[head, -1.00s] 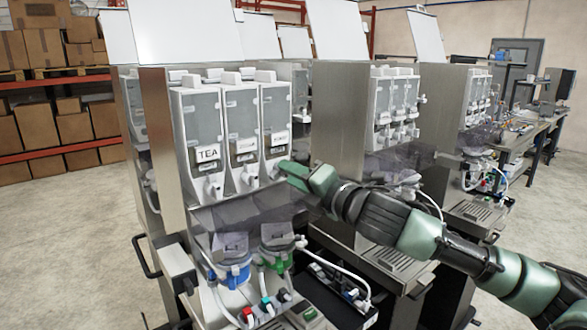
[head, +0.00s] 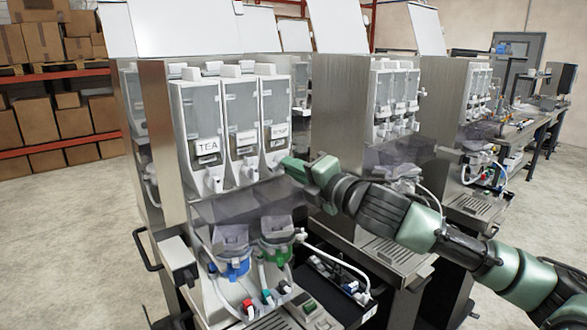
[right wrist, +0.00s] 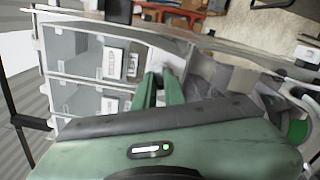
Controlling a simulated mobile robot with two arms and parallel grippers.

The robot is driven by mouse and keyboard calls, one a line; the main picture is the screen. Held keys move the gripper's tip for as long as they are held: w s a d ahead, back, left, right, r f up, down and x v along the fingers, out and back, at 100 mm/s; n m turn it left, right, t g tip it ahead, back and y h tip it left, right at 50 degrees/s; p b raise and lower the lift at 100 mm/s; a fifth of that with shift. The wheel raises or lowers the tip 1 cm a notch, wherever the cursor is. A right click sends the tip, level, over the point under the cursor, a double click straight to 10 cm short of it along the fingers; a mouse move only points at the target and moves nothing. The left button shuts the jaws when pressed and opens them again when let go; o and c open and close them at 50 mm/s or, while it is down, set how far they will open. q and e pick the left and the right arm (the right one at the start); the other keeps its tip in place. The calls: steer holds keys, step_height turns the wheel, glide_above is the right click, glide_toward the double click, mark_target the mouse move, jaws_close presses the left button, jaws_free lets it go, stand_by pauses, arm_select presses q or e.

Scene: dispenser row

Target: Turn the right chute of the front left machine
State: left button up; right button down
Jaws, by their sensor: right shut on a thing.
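The front left machine (head: 155,125) has three clear-fronted canisters side by side, each with a white chute at its lower front. The left canister (head: 204,105) is labelled TEA; the right canister (head: 275,105) has a label too small to read. My right gripper (head: 287,163) reaches in from the right and is shut on the right chute, at the foot of the right canister. The chute is mostly hidden by the fingers. In the right wrist view the fingers (right wrist: 160,86) close around the white chute (right wrist: 170,60). My left gripper is not in view.
Below the chutes are a smoky clear guard (head: 240,205), a blue-collared mixing bowl (head: 232,262) and a green-collared one (head: 278,250), with hoses. A second machine (head: 340,110) stands to the right behind my arm. Open floor lies at the left.

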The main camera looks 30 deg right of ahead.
steer(key=m+p, duration=0.4)
steer(key=m, duration=1.8)
steer(key=shift+p, duration=0.3)
stand_by(0.3)
steer(key=c, duration=1.5)
jaws_free()
steer(key=shift+f, duration=0.1)
steer(key=s+b, duration=0.1)
steer(key=s, duration=0.1)
steer(key=s+b, duration=0.1)
steer(key=s, duration=0.2)
steer(key=s+b, duration=0.1)
steer(key=s, duration=0.1)
steer(key=shift+s+d, duration=0.25)
steer(key=shift+s, duration=0.1)
